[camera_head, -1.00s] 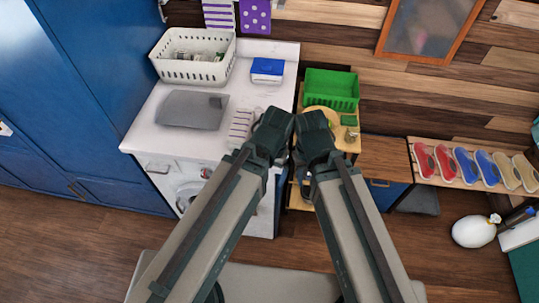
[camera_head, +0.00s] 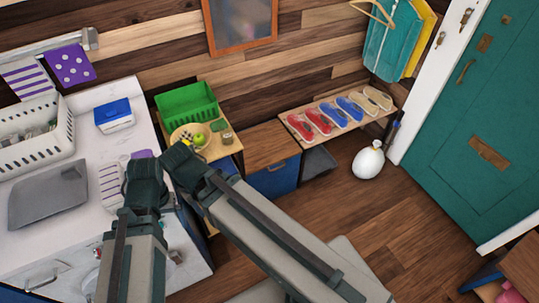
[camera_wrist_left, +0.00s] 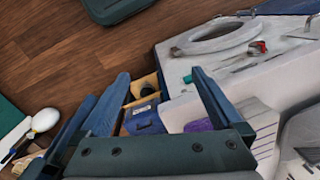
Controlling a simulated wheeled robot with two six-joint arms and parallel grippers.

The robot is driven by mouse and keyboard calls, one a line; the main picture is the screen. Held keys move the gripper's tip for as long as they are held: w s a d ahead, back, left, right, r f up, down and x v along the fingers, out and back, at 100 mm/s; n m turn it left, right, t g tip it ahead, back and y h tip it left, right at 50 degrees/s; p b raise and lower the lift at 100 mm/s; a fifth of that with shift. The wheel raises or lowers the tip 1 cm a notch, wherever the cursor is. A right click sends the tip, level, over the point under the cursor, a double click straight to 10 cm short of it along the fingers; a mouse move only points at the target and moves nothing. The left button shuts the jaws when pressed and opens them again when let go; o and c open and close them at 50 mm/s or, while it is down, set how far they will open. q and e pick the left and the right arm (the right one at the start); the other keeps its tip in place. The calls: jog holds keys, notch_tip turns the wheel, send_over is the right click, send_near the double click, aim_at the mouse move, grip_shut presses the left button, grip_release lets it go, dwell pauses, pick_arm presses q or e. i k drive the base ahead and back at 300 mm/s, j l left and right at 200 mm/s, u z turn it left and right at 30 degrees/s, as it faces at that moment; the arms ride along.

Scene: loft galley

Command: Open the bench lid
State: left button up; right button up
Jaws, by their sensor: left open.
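A low bench with a brown wooden lid (camera_head: 269,146) and a blue front (camera_head: 275,179) stands against the plank wall in the head view. Its lid lies flat and closed, with a small handle at the front edge. My left gripper (camera_head: 146,178) is open and empty, over the white counter's right side, well left of the bench. In the left wrist view its two fingers (camera_wrist_left: 162,100) stand apart with nothing gripped. My right gripper (camera_head: 178,160) is beside it, nearer the bench but apart from it; its jaws cannot be made out.
A wooden cart (camera_head: 218,147) with a green crate (camera_head: 187,104) stands left of the bench. A shoe rack (camera_head: 296,108) with several shoes is on its right. A white bulb-shaped object (camera_head: 368,163) stands on the floor. The floor (camera_head: 330,205) before the bench is mostly clear.

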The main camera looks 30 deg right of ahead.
aim_at(266, 145)
jog(key=i+l+z, duration=0.2)
jog(key=l, duration=0.25)
jog(key=i+l+z, duration=0.25)
jog(key=l, duration=0.2)
jog(key=i+l+z, duration=0.2)
jog(key=l, duration=0.2)
jog(key=k, duration=0.05)
